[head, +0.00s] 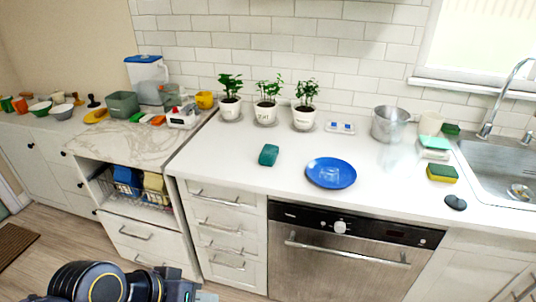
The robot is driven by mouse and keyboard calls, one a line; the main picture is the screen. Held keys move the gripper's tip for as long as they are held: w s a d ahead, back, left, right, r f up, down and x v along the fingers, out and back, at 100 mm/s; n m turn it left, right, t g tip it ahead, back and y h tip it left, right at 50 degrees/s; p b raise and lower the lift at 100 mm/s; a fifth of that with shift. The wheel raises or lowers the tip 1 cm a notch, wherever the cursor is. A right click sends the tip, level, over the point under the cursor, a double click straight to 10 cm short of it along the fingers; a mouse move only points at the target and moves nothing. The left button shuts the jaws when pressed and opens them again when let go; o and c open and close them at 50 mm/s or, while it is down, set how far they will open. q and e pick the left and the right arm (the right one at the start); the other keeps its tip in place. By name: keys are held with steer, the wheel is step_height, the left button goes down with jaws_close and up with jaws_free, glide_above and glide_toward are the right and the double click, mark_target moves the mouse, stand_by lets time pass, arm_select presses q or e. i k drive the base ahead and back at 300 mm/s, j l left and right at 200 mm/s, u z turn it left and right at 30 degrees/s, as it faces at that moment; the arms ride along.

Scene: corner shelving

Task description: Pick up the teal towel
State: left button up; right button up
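My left gripper (203,296) shows only in part at the bottom edge of the head view, low in front of the drawers and well away from the towel. Its fingers are mostly cut off, so I cannot tell whether it is open or shut. My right gripper is not in view.
The blue plate (331,173) lies right of the towel. Three potted plants (304,117) and a metal pot (390,124) stand behind. A yellow-green sponge (442,173) and the sink (500,165) are at right. The counter around the towel is clear.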

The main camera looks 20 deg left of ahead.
mark_target(269, 155)
steer(key=i+l+z, duration=0.2)
steer(key=i, duration=1.1)
steer(key=j, duration=0.1)
